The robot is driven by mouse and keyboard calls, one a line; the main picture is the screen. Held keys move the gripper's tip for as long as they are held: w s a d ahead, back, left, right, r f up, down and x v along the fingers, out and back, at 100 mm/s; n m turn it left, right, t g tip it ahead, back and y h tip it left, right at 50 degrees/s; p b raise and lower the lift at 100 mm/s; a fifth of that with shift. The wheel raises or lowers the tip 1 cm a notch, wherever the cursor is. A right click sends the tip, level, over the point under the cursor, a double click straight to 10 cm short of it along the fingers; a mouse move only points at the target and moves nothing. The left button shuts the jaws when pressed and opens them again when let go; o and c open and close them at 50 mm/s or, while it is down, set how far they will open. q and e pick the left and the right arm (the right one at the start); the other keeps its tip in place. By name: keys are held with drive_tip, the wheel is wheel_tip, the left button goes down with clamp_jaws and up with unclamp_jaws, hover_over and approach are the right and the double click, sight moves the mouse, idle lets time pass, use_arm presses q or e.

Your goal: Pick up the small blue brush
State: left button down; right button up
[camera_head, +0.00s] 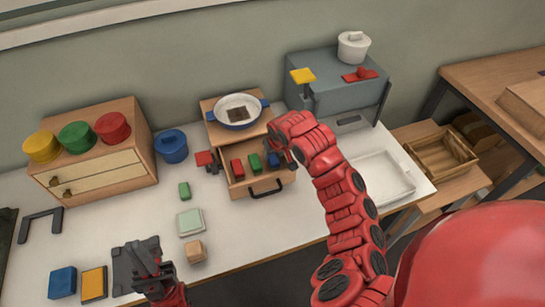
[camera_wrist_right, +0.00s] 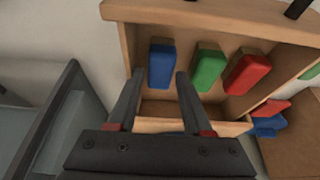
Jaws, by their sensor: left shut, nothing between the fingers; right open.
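In the head view an open wooden drawer (camera_head: 240,189) holds a red block (camera_head: 237,169), a green block (camera_head: 254,162) and a small blue piece (camera_head: 273,160), which I take for the blue brush; no bristles can be made out. In the right wrist view the blue brush (camera_wrist_right: 162,65) lies in the drawer, left of the green block (camera_wrist_right: 209,68) and red block (camera_wrist_right: 247,73). My right gripper (camera_wrist_right: 158,76) is open and empty, its fingertips pointing toward the blue brush from either side. My left gripper (camera_head: 150,262) is shut and empty at the table's front.
A grey box (camera_head: 335,97) stands just behind the right arm. A wooden cabinet (camera_head: 98,172) with coloured pots, a blue pot (camera_head: 172,146) and a white pan (camera_head: 240,110) are near the drawer. A white tray (camera_head: 383,178) lies right. Small blocks lie on the front left of the table.

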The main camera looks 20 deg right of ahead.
drive_tip(key=shift+w+f, duration=0.25)
drive_tip(key=shift+f, duration=0.3)
clamp_jaws()
drive_tip(key=shift+r, duration=0.1)
